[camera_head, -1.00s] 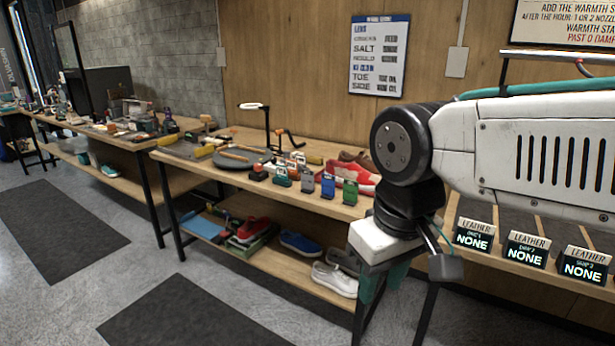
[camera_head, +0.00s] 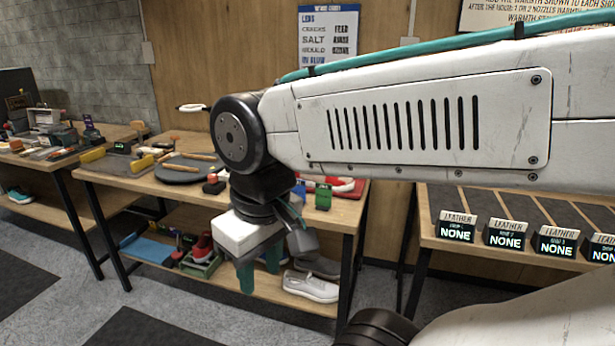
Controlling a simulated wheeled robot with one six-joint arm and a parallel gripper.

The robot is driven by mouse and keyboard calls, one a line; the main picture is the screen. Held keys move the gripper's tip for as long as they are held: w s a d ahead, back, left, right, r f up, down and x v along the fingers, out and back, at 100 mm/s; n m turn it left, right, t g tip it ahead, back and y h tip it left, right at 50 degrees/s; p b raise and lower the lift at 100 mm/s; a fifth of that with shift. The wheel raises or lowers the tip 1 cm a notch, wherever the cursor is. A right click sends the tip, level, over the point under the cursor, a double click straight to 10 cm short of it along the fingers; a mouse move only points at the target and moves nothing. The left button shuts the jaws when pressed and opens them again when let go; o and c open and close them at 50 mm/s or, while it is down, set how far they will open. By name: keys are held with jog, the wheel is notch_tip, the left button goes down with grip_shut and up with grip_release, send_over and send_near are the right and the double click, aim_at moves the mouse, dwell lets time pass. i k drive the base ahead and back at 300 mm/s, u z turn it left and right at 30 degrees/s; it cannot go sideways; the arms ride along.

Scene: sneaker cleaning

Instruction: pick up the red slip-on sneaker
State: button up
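A red shoe (camera_head: 203,246) sits on the lower shelf of the middle bench, at a green tray. It is small and its exact style is hard to tell.
A white sneaker (camera_head: 311,287) and a grey one (camera_head: 318,267) are on the lower shelf, right of my gripper. The bench (camera_head: 112,184) has black legs. Leather signs (camera_head: 457,228) stand on the right bench.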

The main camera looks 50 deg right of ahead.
aim_at(341, 184)
jog(key=z, duration=0.25)
jog(key=i, duration=0.65)
jog(key=z, duration=1)
jog(key=i, duration=0.5)
jog(key=z, duration=0.5)
